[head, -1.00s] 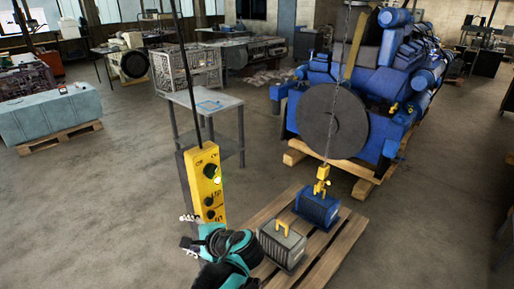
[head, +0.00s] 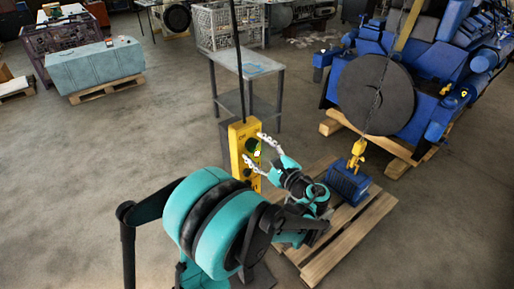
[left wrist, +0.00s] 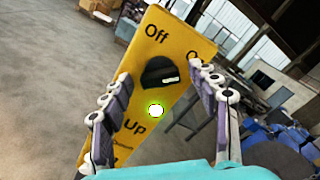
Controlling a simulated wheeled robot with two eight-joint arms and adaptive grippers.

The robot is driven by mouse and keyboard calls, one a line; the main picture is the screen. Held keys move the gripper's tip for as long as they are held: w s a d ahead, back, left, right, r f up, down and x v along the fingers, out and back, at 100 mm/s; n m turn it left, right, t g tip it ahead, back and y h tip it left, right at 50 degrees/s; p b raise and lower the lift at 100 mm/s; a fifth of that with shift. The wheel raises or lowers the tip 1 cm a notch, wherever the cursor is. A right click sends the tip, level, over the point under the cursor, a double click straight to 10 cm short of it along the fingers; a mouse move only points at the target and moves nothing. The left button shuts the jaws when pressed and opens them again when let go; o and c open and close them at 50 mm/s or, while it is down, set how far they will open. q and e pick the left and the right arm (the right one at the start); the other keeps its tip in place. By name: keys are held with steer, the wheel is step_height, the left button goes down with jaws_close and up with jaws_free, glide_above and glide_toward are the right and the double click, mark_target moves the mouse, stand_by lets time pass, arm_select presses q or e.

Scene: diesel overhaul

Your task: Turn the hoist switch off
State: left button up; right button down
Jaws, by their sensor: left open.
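The yellow hoist pendant (head: 239,134) hangs upright in the middle of the head view. In the left wrist view its face (left wrist: 150,60) carries a black rotary switch (left wrist: 158,72), with "Off" at upper left and a partly hidden label at upper right. The switch's light mark points right, toward that label. A green lamp (left wrist: 155,110) glows below it, above "UP". My left gripper (head: 257,149) is open in front of the pendant, one finger on each side of the switch. I cannot tell whether they touch it. My right gripper is out of view.
A grey side table (head: 250,66) stands behind the pendant. To the right, a blue block (head: 350,181) with a yellow hook sits on a wooden pallet (head: 347,238). A large blue engine (head: 400,85) stands beyond.

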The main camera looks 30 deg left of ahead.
arm_select(q)
steer(key=shift+w+a, duration=0.1)
steer(key=shift+a, duration=0.05)
steer(key=c, duration=1.2)
steer(key=shift+o, duration=0.2)
